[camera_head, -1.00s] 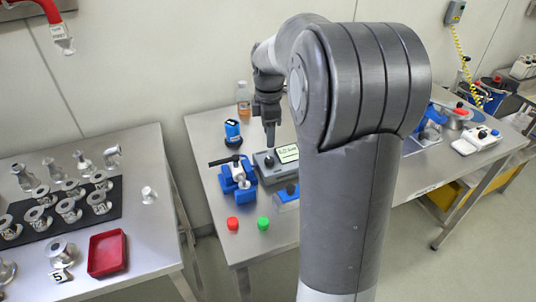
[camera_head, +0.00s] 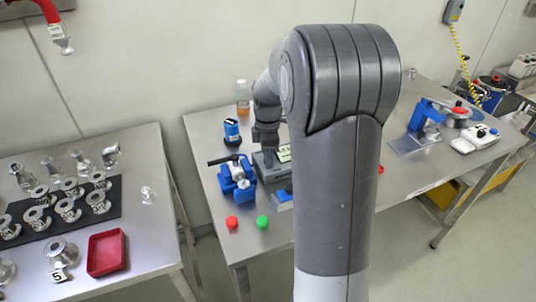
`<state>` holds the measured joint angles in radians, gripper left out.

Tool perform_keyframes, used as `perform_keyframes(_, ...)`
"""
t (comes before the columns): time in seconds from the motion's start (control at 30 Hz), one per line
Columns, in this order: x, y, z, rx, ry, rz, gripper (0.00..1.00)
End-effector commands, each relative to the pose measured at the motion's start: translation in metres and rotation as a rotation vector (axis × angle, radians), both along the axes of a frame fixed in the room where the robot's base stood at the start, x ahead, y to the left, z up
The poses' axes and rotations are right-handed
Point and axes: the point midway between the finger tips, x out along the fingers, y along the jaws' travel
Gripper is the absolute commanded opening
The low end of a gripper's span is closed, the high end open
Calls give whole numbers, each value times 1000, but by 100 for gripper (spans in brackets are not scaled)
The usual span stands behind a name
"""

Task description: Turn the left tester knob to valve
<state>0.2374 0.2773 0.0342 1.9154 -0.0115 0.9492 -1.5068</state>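A grey box with a lit display (camera_head: 285,153), which looks like the tester, stands on the middle steel table. My arm hides much of it. My gripper (camera_head: 268,148) points down at the left part of this box, left of the display. The fingertips are small and dark against the box, so I cannot tell whether they touch or hold a knob. The left knob is hidden behind or under my gripper. Its pointer and the label "valve" cannot be read.
A blue clamp device (camera_head: 238,177) stands just left of the tester, with a blue-capped container (camera_head: 232,131) and an amber bottle (camera_head: 243,97) behind. A red cap (camera_head: 232,222) and a green cap (camera_head: 262,221) lie in front. A white box (camera_head: 477,138) stands far right.

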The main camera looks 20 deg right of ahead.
Motion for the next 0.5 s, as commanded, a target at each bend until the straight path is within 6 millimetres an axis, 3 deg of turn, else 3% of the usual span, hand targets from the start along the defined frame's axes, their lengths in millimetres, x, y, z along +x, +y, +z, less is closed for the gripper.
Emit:
perform_keyframes(0.4,0,0,0,0,0,0,5)
perform_keyframes(0.5,0,0,0,0,0,-1,4)
